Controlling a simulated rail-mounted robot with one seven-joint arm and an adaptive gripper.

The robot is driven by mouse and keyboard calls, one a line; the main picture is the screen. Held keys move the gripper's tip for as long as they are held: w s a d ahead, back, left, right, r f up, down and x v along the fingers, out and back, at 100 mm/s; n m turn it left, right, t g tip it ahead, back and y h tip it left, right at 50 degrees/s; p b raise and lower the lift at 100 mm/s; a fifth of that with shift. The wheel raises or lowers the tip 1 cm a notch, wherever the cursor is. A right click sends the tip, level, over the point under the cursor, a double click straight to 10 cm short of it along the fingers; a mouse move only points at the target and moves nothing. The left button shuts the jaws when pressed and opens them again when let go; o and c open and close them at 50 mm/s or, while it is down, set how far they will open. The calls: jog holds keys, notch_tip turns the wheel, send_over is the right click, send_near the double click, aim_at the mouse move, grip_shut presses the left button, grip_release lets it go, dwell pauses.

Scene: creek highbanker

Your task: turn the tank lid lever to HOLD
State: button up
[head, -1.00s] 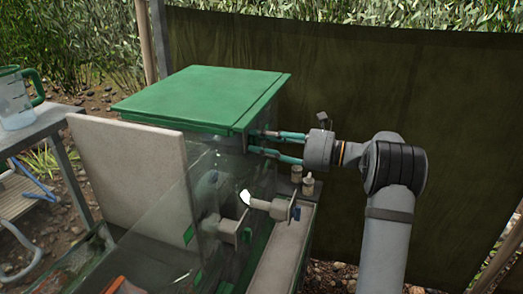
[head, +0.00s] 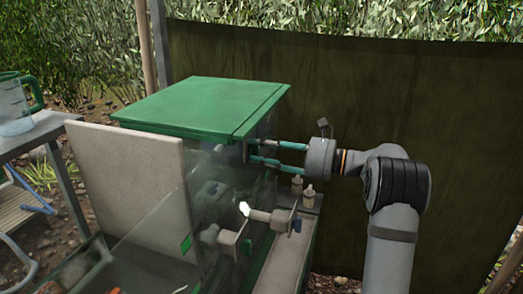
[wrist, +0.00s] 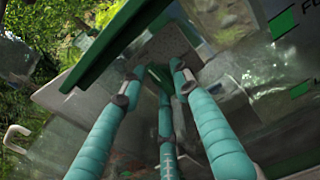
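The tank is a clear-walled box with a green lid (head: 200,100) in the middle of the head view. My gripper (head: 250,153) is level with the tank's right side, just under the lid's edge, with its teal fingers pointing left. In the wrist view its fingers (wrist: 155,80) stand apart, tips close to a grey plate (wrist: 165,45) below the green lid edge (wrist: 110,45). A dark green part (wrist: 157,74), perhaps the lever, shows between the fingertips. I cannot tell whether the fingers touch it. The lever's setting cannot be read.
A pale upright board (head: 125,180) leans at the tank's front left. Pale fittings (head: 268,217) and small bottles (head: 308,195) stand below my gripper. A table with a jug (head: 15,105) is at the left. A dark tarp (head: 430,120) hangs behind.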

jog(key=shift+o, duration=1.2)
jog(key=shift+w+d+f, duration=0.1)
jog(key=shift+w+f, duration=0.05)
jog(key=v, duration=1.2)
jog(key=v, duration=1.2)
